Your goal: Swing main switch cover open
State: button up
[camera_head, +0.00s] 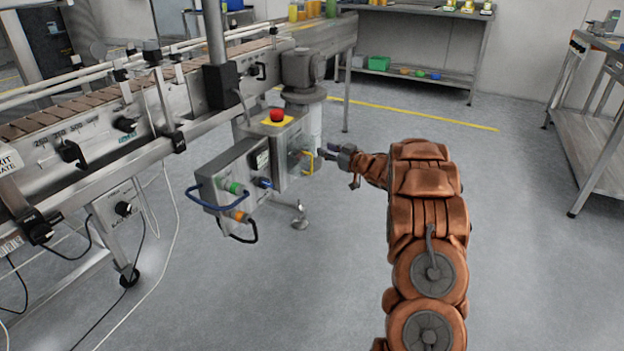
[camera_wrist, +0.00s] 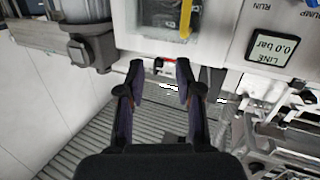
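The control box (camera_head: 268,148) stands beside the conveyor, with a red mushroom button (camera_head: 277,115) on its top. A clear-looking cover (camera_wrist: 160,14) sits on its side panel, with a yellow handle (camera_head: 308,163) that also shows in the wrist view (camera_wrist: 186,18). I take it to be the main switch cover; it looks closed, but its edges are partly out of view. My gripper (camera_head: 324,154) is just right of the handle. In the wrist view its fingers (camera_wrist: 160,84) are apart with nothing between them, below the cover and handle.
A line pressure display (camera_wrist: 273,47) is on the panel right of the cover. A grey box with coloured connectors and cables (camera_head: 232,187) juts out in front. The conveyor (camera_head: 130,100) runs along the left. The floor right of my arm is clear.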

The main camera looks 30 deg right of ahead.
aim_at(311, 164)
notch_tip(311, 164, down, 6)
jog(key=s+n+y+b, duration=0.1)
jog(key=s+y+b, duration=0.1)
jog(key=y, duration=0.1)
jog(key=shift+a+f+b+x, duration=0.15)
jog(key=shift+b+x, duration=0.7)
jog(key=shift+x, duration=1.1)
jog(key=shift+a+f+b+x, duration=0.15)
jog(key=shift+b+x, duration=0.65)
jog(key=shift+x, duration=1.2)
jog(key=shift+s, duration=0.2)
jog(key=shift+c, duration=0.2)
grip_shut()
jog(key=shift+r, duration=0.1)
